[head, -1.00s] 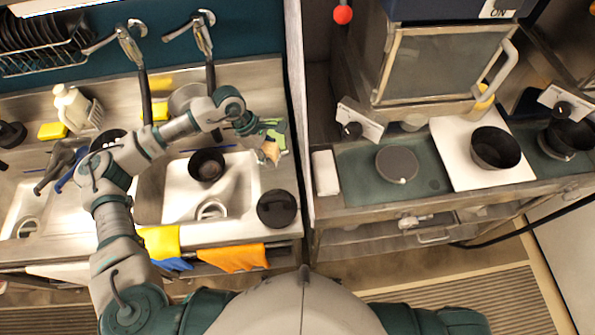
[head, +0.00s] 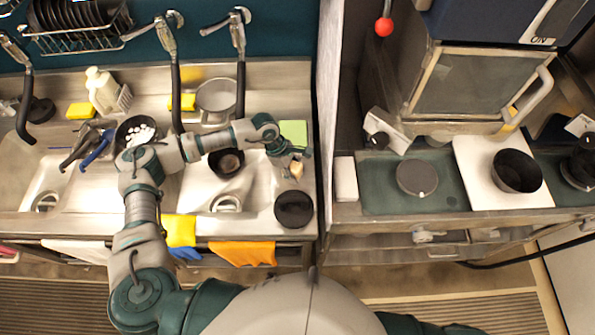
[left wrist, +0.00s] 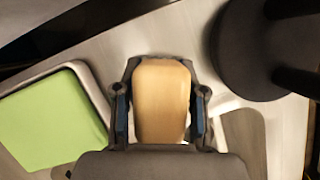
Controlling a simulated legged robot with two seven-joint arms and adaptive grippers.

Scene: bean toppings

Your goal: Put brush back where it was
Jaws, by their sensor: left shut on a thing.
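The brush shows as a tan wooden piece (left wrist: 162,100) between my left fingers in the left wrist view. In the head view it is a small tan piece (head: 296,170) over the right end of the sink counter. My left gripper (head: 291,163) is shut on it, between a green pad (head: 294,132) behind and a round black lid-like thing (head: 293,208) in front. The brush's lower end is hidden, so I cannot tell whether it touches the counter. My right gripper is not in view.
A dark pot (head: 226,163) sits in the sink basin left of the gripper. The black round thing (left wrist: 262,50) is close by at upper right in the wrist view. A partition wall (head: 328,110) bounds the counter's right. Orange cloth (head: 243,254) hangs at the front edge.

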